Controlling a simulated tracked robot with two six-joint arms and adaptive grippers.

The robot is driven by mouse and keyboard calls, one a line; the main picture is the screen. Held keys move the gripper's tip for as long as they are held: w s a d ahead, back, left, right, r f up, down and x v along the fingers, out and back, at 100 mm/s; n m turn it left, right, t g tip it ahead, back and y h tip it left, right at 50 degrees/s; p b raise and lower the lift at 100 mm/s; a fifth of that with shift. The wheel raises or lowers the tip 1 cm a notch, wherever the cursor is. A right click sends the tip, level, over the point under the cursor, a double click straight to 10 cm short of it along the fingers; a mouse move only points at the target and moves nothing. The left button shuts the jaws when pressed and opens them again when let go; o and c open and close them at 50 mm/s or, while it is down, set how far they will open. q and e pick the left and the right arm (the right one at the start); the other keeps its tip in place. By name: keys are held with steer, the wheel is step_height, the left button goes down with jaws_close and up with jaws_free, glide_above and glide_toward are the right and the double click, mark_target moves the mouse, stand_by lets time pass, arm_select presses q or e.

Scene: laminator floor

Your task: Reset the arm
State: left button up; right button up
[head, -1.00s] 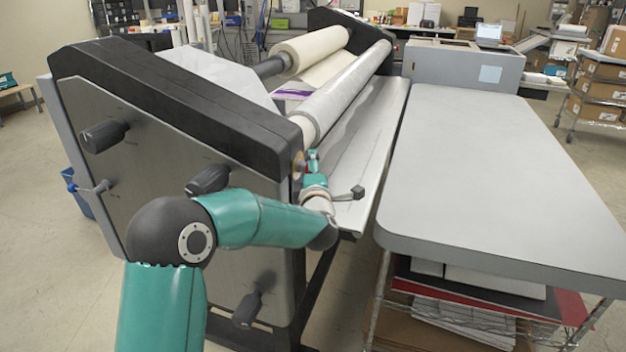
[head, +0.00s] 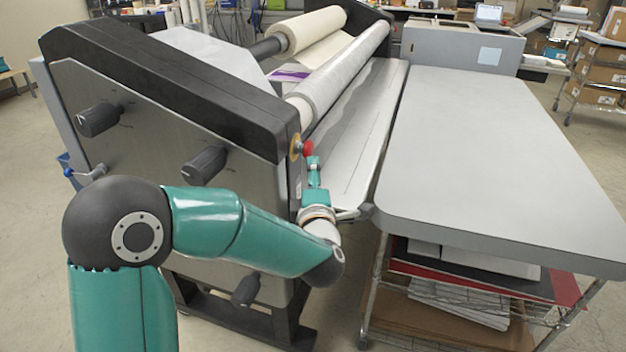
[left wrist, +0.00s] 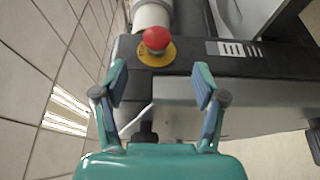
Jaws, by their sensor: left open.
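My left arm comes in from the left in the head view, in front of the laminator (head: 110,75). My left gripper (head: 314,165) is beside the laminator's near end, just below a red button (head: 308,147). In the left wrist view the left gripper (left wrist: 160,90) is open, with nothing between its two fingers. The red button on its yellow ring shows ahead of the fingertips in that view (left wrist: 156,39), apart from them. My right gripper is in neither view.
A grey table (head: 500,150) stands right of the laminator, with a wire shelf holding papers (head: 460,300) below it. Black knobs (head: 204,165) stick out of the laminator's end panel. Open floor (head: 30,240) lies at the left.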

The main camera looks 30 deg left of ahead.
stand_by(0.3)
arm_select(q)
step_height(320, 180, down, 18)
steer(key=d+m+g+h, duration=0.1)
steer(key=m+g+h, duration=0.1)
steer(key=m+h, duration=0.15)
steer(key=s+d+f+m+g+h, duration=0.2)
steer(key=s+d+f+m, duration=0.15)
steer(key=f, duration=0.45)
steer(key=s+d+f+m+g+h, duration=0.2)
steer(key=s+d+f+m+h, duration=0.15)
steer(key=f, duration=0.45)
steer(key=s+d+f+m+g+h, duration=0.2)
steer(key=s+d+f+m+g, duration=0.2)
steer(key=s, duration=0.6)
steer(key=s+d+f+m+g+h, duration=0.3)
steer(key=s+d+f+m+g, duration=0.1)
steer(key=s+d+m, duration=0.4)
steer(key=shift+s+d+f+m+h, duration=0.35)
steer(key=shift+s+d+f, duration=0.25)
steer(key=shift+s, duration=0.45)
steer(key=shift+c, duration=0.2)
